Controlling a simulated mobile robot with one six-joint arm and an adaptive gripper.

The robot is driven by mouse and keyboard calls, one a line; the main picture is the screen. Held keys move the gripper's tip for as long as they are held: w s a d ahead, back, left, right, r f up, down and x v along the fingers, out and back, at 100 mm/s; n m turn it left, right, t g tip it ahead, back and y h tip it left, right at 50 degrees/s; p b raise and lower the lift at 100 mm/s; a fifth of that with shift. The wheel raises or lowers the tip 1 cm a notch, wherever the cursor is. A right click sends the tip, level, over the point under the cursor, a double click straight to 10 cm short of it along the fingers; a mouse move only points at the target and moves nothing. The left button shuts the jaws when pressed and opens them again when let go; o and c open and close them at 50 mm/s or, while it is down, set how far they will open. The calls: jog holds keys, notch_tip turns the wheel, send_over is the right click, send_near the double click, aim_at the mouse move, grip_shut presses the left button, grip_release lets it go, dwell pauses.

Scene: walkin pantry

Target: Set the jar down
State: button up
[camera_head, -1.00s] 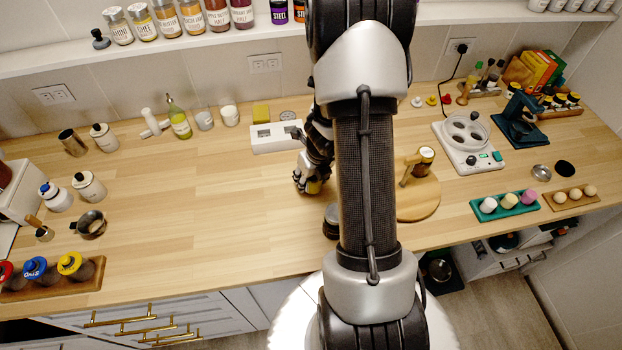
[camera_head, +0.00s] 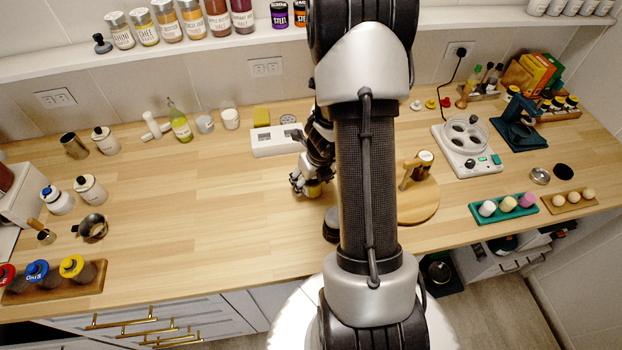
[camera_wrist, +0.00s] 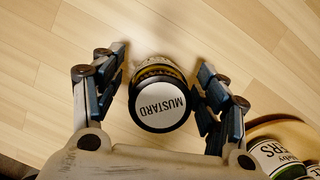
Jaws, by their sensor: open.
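In the head view my gripper (camera_head: 308,186) is low over the counter at the middle, left of my arm. The jar (camera_head: 313,189) shows there only in part, as a yellowish patch by the fingers.
A round wooden board (camera_head: 420,205) with jars on it lies to the right, and its edge shows in the wrist view (camera_wrist: 262,128). The counter to the left (camera_head: 200,200) is clear.

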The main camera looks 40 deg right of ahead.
jog(key=p+v, duration=0.7)
jog(key=v, duration=0.4)
jog(key=w+a+r+n+t+y, duration=0.1)
jog(key=a+r+n+t+y, duration=0.1)
jog(key=a+r+n, duration=1.8)
jog(key=s+a+r+n, duration=0.1)
jog(key=s+r+n, duration=0.2)
jog(key=s+n, duration=0.4)
jog(key=s+a+r+n+h, duration=0.1)
jog(key=s+r+n, duration=0.3)
jog(key=n, duration=0.7)
jog(key=s+a, duration=0.1)
jog(key=s, duration=0.1)
jog(key=shift+s+n, duration=0.4)
